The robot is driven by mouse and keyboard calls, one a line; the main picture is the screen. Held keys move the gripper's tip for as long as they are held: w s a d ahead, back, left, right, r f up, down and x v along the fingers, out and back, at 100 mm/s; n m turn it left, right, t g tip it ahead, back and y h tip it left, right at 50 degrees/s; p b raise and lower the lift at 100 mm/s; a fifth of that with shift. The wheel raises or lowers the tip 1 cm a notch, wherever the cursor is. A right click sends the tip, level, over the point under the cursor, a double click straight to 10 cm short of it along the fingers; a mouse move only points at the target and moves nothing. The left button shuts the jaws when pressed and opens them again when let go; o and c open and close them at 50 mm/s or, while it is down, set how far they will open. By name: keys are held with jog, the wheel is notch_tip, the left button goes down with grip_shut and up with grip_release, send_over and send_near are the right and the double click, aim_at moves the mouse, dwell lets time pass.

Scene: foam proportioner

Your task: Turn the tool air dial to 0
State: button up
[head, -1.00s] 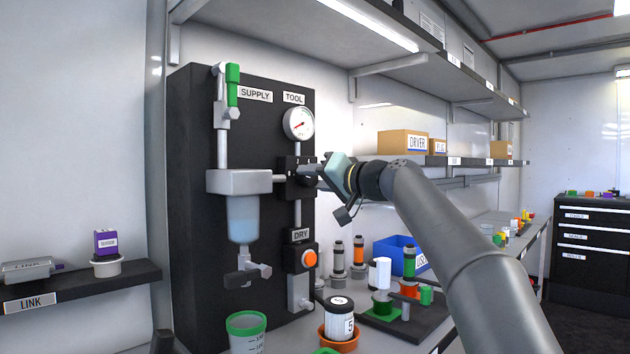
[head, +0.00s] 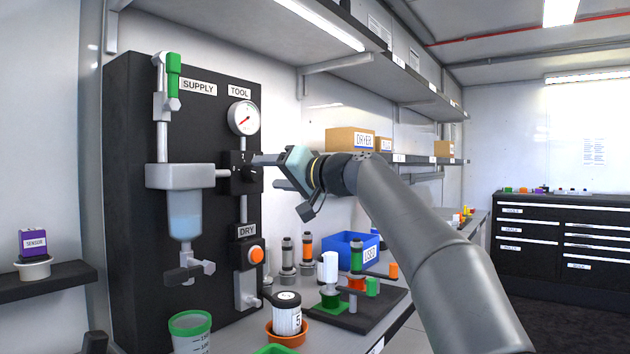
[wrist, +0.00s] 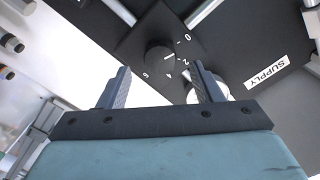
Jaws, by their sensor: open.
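The tool air dial (head: 247,172) is a black round knob on a square plate, below the pressure gauge (head: 243,118) and the TOOL label. In the wrist view the dial (wrist: 161,55) shows printed numbers, with 0 at upper right. A pale mark on its right side points near the 2, but is small. My gripper (head: 264,172) is open and empty, its fingers pointing at the dial from the right. In the wrist view my gripper (wrist: 160,82) has one fingertip on either side, just short of the dial. No contact shows.
The SUPPLY filter bowl (head: 185,212) hangs left of the dial, and an orange DRY button (head: 256,254) sits below it. A cup with a green rim (head: 190,330), a numbered jar (head: 287,312) and a blue bin (head: 350,247) stand on the bench.

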jog(key=b+v, duration=0.2)
jog(key=v, duration=1.1)
jog(key=shift+s+d, duration=0.15)
